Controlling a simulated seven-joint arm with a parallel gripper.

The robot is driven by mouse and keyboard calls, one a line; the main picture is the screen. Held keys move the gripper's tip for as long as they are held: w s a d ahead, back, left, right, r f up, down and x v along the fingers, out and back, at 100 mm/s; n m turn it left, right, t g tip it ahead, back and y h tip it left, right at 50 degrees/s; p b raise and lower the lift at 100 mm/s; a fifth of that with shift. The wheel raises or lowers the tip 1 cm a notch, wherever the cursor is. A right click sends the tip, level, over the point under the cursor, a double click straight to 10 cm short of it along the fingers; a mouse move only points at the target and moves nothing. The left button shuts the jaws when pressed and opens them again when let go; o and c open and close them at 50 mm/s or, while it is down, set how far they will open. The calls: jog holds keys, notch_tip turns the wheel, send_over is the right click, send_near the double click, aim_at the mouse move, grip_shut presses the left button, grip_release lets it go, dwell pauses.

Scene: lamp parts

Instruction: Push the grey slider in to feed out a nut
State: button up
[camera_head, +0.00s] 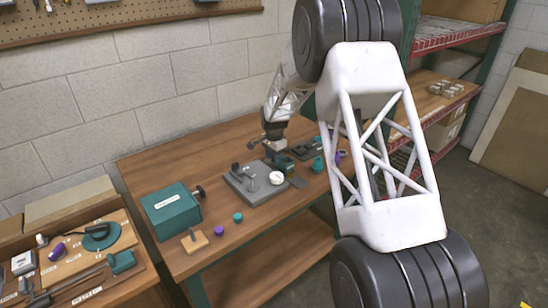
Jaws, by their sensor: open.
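My gripper (276,158) is small and far off at the back of the workbench, beside the grey fixture plate (262,189). It points down; its fingers are open, but the gap is too small to make out. A teal box (168,213) with a white label stands at the left of the bench, with a dark round knob (199,191) on its right side. I cannot pick out the grey slider or a nut with certainty. Small dark and green parts lie close to my gripper, and I cannot tell whether it touches any of them.
The wooden workbench (150,178) has purple (219,231) and teal (238,217) caps and a wooden block (194,241) near its front edge. A white round part (277,178) sits on the fixture. My arm hides the bench's right side. Its back left is clear.

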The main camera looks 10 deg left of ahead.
jog(key=shift+r, duration=0.1)
jog(key=shift+r, duration=3.8)
jog(key=shift+a, duration=0.1)
jog(key=c, duration=0.6)
jog(key=shift+w+a+n, duration=0.1)
jog(key=shift+w+n, duration=0.1)
jog(key=shift+n, duration=0.2)
grip_shut()
jog(key=w+a+r+n+g+h, duration=0.3)
jog(key=w+a+n, duration=0.3)
jog(key=n, duration=1.1)
jog(key=shift+w+a+r, duration=0.3)
jog(key=shift+a+r, duration=0.15)
jog(key=shift+a, duration=0.35)
